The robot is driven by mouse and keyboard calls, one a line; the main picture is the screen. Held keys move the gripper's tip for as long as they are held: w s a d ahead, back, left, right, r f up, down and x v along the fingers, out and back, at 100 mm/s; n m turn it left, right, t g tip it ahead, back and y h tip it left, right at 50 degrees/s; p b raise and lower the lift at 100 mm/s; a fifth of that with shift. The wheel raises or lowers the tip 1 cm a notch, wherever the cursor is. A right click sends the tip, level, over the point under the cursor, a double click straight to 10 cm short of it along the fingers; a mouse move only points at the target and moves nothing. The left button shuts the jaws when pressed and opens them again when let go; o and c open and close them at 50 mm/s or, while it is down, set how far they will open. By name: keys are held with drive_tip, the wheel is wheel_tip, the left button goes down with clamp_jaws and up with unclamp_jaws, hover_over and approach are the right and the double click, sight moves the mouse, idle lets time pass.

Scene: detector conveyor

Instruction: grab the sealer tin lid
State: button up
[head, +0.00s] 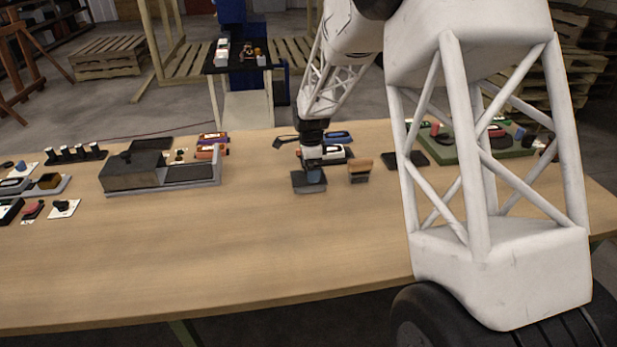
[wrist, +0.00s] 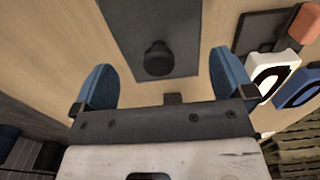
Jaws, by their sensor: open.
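A dark grey flat plate with a round black knob, which looks like the sealer tin lid (head: 309,187), lies on the wooden table in the head view. In the wrist view the lid (wrist: 133,22) fills the top middle, and its knob (wrist: 157,58) shows between my fingers. My gripper (head: 312,174) is directly over the lid in the head view. In the wrist view my gripper (wrist: 160,66) is open, with one blue finger on each side of the knob and clear space on both sides. I cannot tell the exact height of the fingertips over the lid.
A brown-topped block (head: 360,171) stands just right of the lid. White and blue devices (head: 338,137) lie behind my gripper. A dark box (head: 135,170) on a grey tray stands to the left, and a green tray (head: 480,152) to the right. The front table is clear.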

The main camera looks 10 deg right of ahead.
drive_tip(key=shift+f, duration=1.05)
drive_tip(key=shift+c, duration=0.3)
drive_tip(key=c, duration=0.5)
drive_tip(key=shift+r, duration=0.2)
drive_tip(key=shift+c, duration=0.2)
drive_tip(key=shift+r, duration=0.55)
wheel_tip(320, 180, up, 2)
drive_tip(key=shift+r, duration=0.1)
drive_tip(key=s+r, duration=0.1)
drive_tip(key=s, duration=1.5)
drive_tip(key=shift+d+r, duration=0.15)
drive_tip(key=shift+d, duration=0.1)
